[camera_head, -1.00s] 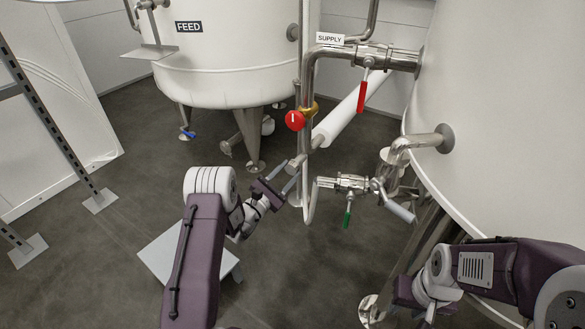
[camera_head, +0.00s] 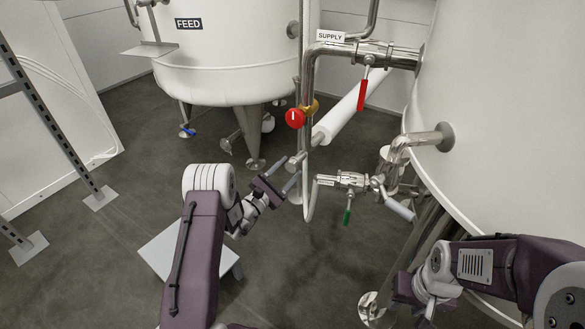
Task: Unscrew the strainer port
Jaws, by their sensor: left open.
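A short metal stub (camera_head: 297,162) juts down and left from the vertical steel pipe (camera_head: 307,88), below the red knob. It looks like the strainer port. My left gripper (camera_head: 291,168) is open, with its two fingertips at the free end of this stub, one above and one below. I cannot tell whether they touch it. My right gripper (camera_head: 426,312) is low at the right, away from the pipes. Its fingers are small and partly hidden by its own arm, so its opening is unclear.
A red knob (camera_head: 295,118), a red-handled valve (camera_head: 363,94) and a green-handled valve (camera_head: 347,215) sit on the pipework. A pale angled cylinder (camera_head: 400,210) sticks out beside the green valve. The FEED tank (camera_head: 225,75) stands behind, and a large white tank (camera_head: 510,130) fills the right.

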